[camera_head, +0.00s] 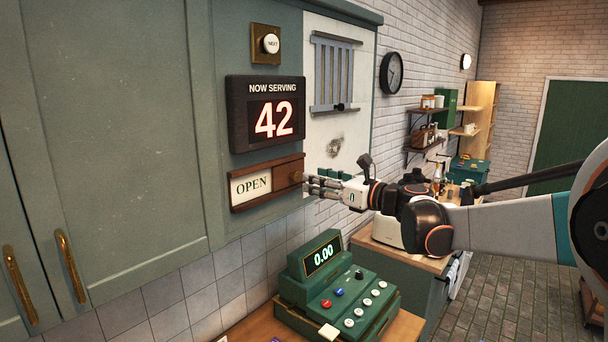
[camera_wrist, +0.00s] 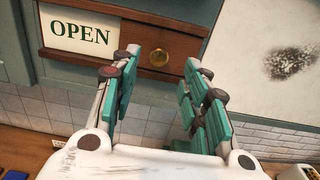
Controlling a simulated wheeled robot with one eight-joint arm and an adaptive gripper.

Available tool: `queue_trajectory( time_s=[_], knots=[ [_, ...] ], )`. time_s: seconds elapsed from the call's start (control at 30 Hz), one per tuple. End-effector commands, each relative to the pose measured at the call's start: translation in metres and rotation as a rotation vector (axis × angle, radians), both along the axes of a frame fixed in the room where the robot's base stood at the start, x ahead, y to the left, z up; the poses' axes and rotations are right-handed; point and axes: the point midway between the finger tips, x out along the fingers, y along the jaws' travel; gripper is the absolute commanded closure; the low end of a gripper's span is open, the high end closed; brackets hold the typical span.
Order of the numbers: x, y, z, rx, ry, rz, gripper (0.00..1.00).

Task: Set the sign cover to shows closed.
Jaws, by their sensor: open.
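The wooden sign (camera_head: 267,184) hangs on the green wall panel below the number display. Its left part shows a white plate reading OPEN (camera_head: 251,186); the plate also shows in the wrist view (camera_wrist: 80,36). In the head view my gripper (camera_head: 308,185) is at the sign's right end, close to the knob. Contact cannot be told.
A NOW SERVING display (camera_head: 266,111) showing 42 is above the sign. A green cash register (camera_head: 337,292) stands on the counter below. A barred panel (camera_head: 334,73) is up and right of the sign. Cabinet doors (camera_head: 100,130) fill the left.

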Motion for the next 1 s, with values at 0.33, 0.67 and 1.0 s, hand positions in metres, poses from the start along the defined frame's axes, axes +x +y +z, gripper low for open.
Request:
queue_trajectory(
  time_s=[0.33,0.67,1.0],
  knots=[
    [0.03,0.038,0.001,-0.001,-0.001,0.001,0.58],
    [0.034,0.043,0.0,-0.001,-0.001,-0.001,0.58],
    [0.034,0.043,0.0,-0.001,-0.001,-0.001,1.0]
  ],
)
